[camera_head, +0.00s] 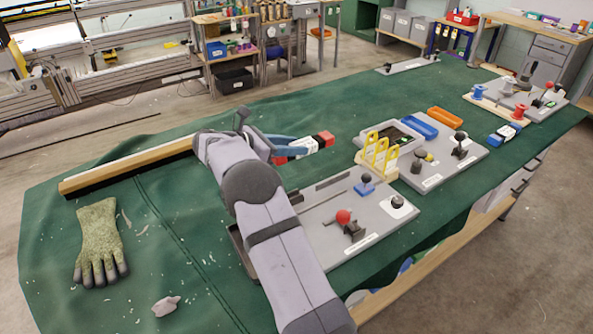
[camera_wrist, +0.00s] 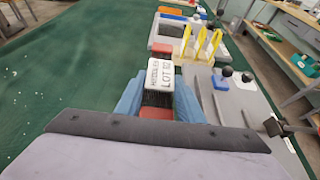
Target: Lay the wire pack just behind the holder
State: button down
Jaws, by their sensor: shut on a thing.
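The wire pack (camera_head: 303,148) is a small bar with red ends and a white label with dark print. My gripper (camera_head: 296,147), with blue fingers, is shut on it and holds it over the green table, left of the yellow-pronged holder. In the wrist view the wire pack (camera_wrist: 160,74) lies between the blue fingers of my gripper (camera_wrist: 160,100), its far end pointing away. The holder (camera_head: 379,155) has upright yellow prongs on a light wooden base. It also shows in the wrist view (camera_wrist: 203,44), right of the pack. The head view does not show clearly how high the pack is held.
A grey fixture board (camera_head: 375,215) with a red knob lies right of my arm. Another grey board (camera_head: 455,160), a blue tray (camera_head: 418,125) and an orange tray (camera_head: 445,118) lie beyond the holder. A glove (camera_head: 99,243) lies at left. Open green cloth (camera_head: 300,110) lies behind the pack.

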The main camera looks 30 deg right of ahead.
aim_at(293, 178)
jog(key=shift+f, duration=4)
jog(key=shift+f, duration=0.2)
jog(key=c, duration=1.2)
grip_release()
jog(key=shift+a+r, duration=0.1)
jog(key=shift+r, duration=0.1)
jog(key=b+v, duration=0.1)
jog(key=v, duration=0.9)
jog(key=shift+f, duration=0.15)
jog(key=shift+v, duration=1)
